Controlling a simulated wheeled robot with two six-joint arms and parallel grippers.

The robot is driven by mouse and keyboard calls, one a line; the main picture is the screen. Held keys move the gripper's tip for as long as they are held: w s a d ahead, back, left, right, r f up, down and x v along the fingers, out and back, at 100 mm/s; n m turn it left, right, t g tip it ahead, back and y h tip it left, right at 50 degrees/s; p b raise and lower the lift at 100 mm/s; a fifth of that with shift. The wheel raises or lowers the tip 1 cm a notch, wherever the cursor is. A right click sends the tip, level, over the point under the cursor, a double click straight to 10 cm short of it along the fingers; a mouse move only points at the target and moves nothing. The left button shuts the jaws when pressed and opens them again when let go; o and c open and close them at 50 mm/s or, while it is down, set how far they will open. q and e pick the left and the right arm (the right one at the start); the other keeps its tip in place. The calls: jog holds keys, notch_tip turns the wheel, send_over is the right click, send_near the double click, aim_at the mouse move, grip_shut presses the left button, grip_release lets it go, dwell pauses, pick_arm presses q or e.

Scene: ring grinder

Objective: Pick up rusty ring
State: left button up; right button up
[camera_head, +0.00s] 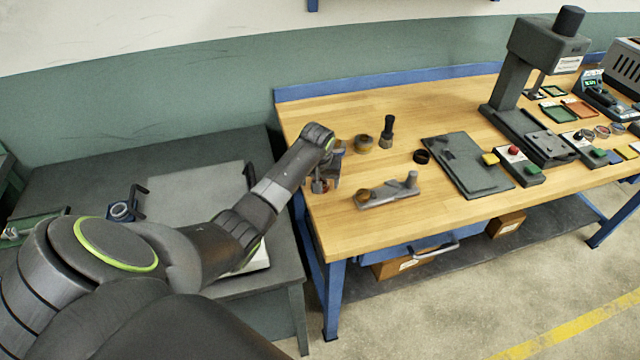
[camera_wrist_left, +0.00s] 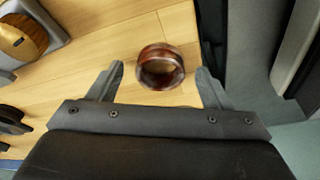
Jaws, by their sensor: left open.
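The rusty ring (camera_wrist_left: 161,51) is a reddish-brown, glossy metal band on the wooden bench top, near the bench's left end. In the head view it shows as a small reddish spot (camera_head: 317,187), partly hidden by my gripper. My left gripper (camera_wrist_left: 160,72) is open, with one finger on each side of the ring. Both fingertips appear apart from the ring, and nothing is held. In the head view the left gripper (camera_head: 327,180) points down at the bench's left edge. My right gripper is not in view.
A dark mat (camera_head: 462,175) and press (camera_head: 520,85) are farther right. A grey table (camera_head: 90,170) adjoins at left.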

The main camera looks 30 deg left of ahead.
pick_arm(q)
jog(key=shift+f, duration=0.1)
jog(key=c, duration=1.1)
jog(key=shift+c, duration=0.2)
